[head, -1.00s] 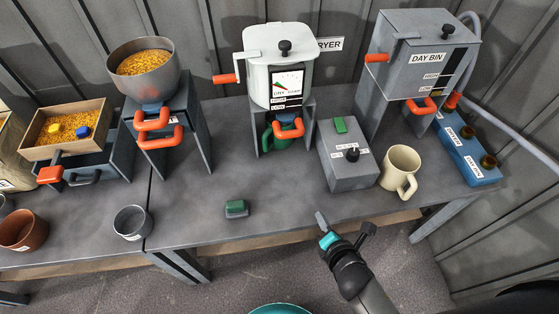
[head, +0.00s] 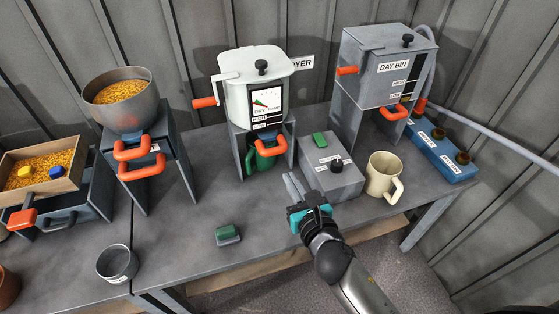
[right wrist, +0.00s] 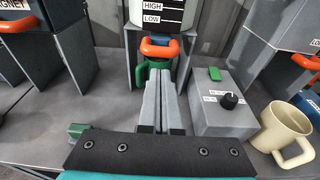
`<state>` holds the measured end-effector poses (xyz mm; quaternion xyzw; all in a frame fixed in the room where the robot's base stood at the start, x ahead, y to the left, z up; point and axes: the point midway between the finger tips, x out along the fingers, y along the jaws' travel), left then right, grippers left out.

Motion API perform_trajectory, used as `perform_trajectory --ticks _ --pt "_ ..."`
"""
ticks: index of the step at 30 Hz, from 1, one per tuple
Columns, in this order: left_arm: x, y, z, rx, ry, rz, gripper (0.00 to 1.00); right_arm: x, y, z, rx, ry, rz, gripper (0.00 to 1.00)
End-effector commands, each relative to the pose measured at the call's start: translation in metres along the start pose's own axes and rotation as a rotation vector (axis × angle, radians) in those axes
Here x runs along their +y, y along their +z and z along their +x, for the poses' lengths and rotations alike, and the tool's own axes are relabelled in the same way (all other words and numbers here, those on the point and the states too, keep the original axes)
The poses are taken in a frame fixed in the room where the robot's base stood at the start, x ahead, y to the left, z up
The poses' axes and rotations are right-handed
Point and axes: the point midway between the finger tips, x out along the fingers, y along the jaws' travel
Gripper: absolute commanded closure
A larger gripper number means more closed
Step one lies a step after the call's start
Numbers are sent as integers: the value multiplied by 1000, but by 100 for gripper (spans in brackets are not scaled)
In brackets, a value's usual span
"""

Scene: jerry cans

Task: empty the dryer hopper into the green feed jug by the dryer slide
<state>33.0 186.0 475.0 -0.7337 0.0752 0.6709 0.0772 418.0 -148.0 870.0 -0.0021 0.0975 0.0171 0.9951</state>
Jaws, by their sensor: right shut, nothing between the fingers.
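The white dryer hopper (head: 253,90) stands on a grey stand at the back of the bench, with a dial and level labels on its front. Its slide has an orange handle (head: 271,146), also seen in the right wrist view (right wrist: 159,48). The green feed jug (head: 259,160) stands under the dryer inside the stand, partly hidden by the handle and stand. In the right wrist view the jug (right wrist: 141,76) shows behind my fingers. My right gripper (head: 294,186) is shut and empty, in front of the dryer stand, apart from the handle. My left gripper is not in view.
A grey control box (head: 331,178) with a knob and a cream mug (head: 383,177) stand to the right. The day bin (head: 387,70) is behind them. A green-topped block (head: 228,234) and a grey cup (head: 117,263) sit near the front edge. Bench between is clear.

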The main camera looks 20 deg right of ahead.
Motion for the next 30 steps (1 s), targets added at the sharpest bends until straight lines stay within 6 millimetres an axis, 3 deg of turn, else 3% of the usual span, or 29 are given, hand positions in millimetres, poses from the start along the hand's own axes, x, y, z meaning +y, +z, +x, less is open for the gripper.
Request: perform_trajectory --ticks 9,15,30 --pt "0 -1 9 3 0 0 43 0 -1 51 -1 0 2 100" --pt "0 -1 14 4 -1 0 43 0 -1 74 0 0 0 100" --pt "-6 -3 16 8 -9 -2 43 0 0 85 1 0 1 100"
